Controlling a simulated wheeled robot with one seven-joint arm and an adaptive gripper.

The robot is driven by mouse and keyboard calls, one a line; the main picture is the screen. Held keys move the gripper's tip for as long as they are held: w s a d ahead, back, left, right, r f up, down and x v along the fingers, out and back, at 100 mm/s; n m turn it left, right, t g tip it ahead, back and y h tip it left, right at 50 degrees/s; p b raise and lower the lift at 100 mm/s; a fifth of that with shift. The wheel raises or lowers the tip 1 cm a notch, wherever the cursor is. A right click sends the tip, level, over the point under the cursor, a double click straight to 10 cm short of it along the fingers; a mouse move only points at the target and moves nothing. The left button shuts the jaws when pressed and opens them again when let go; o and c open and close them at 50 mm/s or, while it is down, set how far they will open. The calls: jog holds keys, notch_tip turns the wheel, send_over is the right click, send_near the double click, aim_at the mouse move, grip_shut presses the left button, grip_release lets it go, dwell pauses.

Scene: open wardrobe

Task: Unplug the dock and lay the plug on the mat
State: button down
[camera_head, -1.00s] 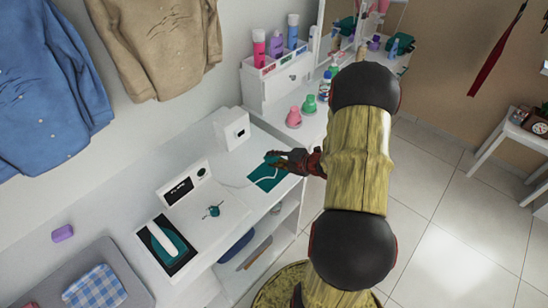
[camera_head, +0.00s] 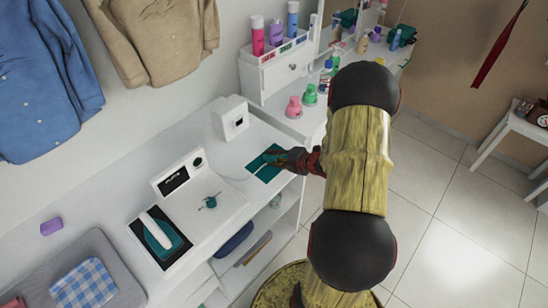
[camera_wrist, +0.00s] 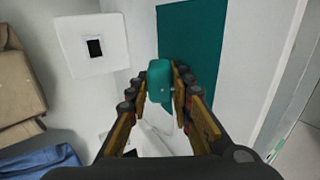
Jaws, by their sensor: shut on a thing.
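My gripper (camera_wrist: 160,82) is shut on a teal plug (camera_wrist: 159,80), which shows between the fingertips in the wrist view. In the head view my gripper (camera_head: 277,158) is over the teal mat (camera_head: 264,174) on the white counter. In the wrist view the mat (camera_wrist: 190,35) lies behind and beyond the plug; I cannot tell whether the plug touches it. A white box with a dark socket (camera_head: 231,118) stands left of the mat, and the socket face (camera_wrist: 95,47) is empty in the wrist view. A pale cord (camera_wrist: 155,135) runs below the plug.
A white unit with a small display (camera_head: 178,178) and a small teal item (camera_head: 210,202) are on the counter. A teal iron-shaped thing (camera_head: 163,238) lies on a dark pad at the front left. Pink (camera_head: 293,107) and green bottles stand beyond the mat.

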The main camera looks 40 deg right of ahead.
jog(key=c, duration=1.5)
grip_release()
jog(key=shift+c, duration=0.2)
jog(key=o, duration=0.4)
jog(key=shift+c, duration=0.2)
jog(key=shift+r, duration=0.1)
jog(key=s+r+p, duration=0.3)
jog(key=r+p, duration=0.4)
jog(key=shift+s+p, duration=0.2)
jog(key=shift+p, duration=0.1)
jog(key=shift+d, duration=0.15)
